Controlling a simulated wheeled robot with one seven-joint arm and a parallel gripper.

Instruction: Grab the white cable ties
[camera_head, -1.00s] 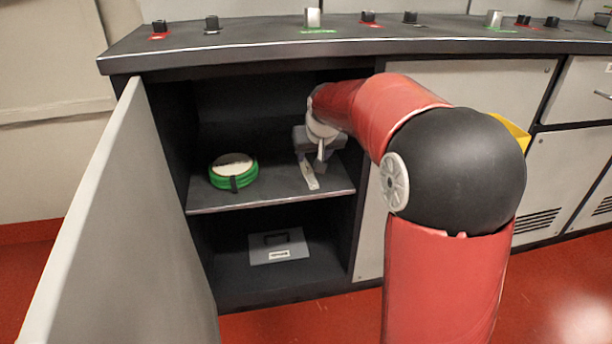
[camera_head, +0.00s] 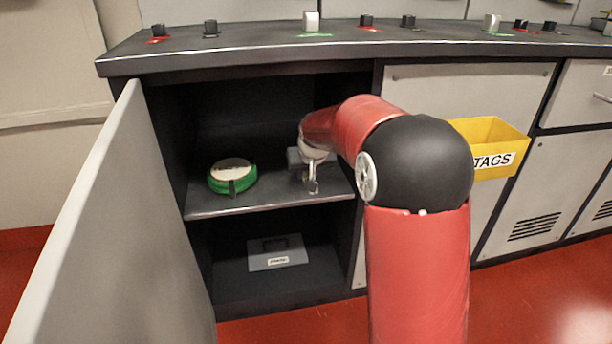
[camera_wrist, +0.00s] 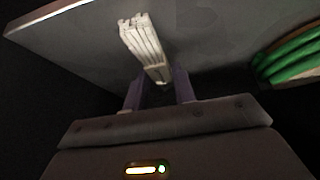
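The white cable ties (camera_wrist: 143,42) are a flat bundle lying on the shelf (camera_head: 245,207) inside the open cabinet. In the wrist view their far end is in plain sight and their near end runs in between the fingers of my gripper (camera_wrist: 160,88). The two fingers stand apart, one on each side of the bundle, with a dark gap showing beside it. I cannot see either finger pressing on it. In the head view my wrist covers most of the gripper and the ties.
A green coil (camera_head: 232,179) sits on the same shelf to the left; it also shows in the wrist view (camera_wrist: 290,58). A grey labelled case (camera_head: 277,253) is below. The open door (camera_head: 110,225) stands at left. A yellow TAGS bin (camera_head: 492,148) hangs at right.

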